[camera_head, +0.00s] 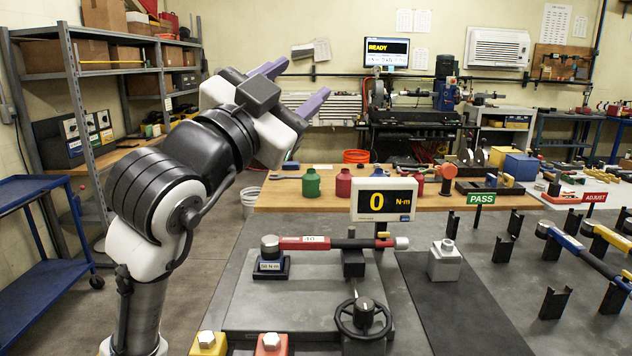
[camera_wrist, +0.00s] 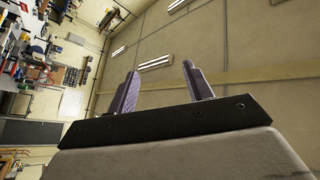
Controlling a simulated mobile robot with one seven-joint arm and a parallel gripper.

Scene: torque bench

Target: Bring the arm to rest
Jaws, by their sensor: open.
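My arm rises at the left in the head view, bent at the elbow, with my gripper (camera_head: 294,86) raised above the bench and pointing up and to the right. Its two purple fingers are apart with nothing between them. In the wrist view my gripper (camera_wrist: 160,88) is also open and empty, with the wall and ceiling lights behind it, and the room appears turned on its side. The arm and gripper touch nothing that I can see.
A red-handled torque wrench (camera_head: 320,243) lies across the tester, whose display (camera_head: 384,199) reads 0 N·m. A handwheel (camera_head: 363,318) stands in front. PASS (camera_head: 481,198) and ADJUST (camera_head: 594,197) signs mark wrench stands at right. A metal shelf (camera_head: 95,70) and blue cart (camera_head: 40,270) are at left.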

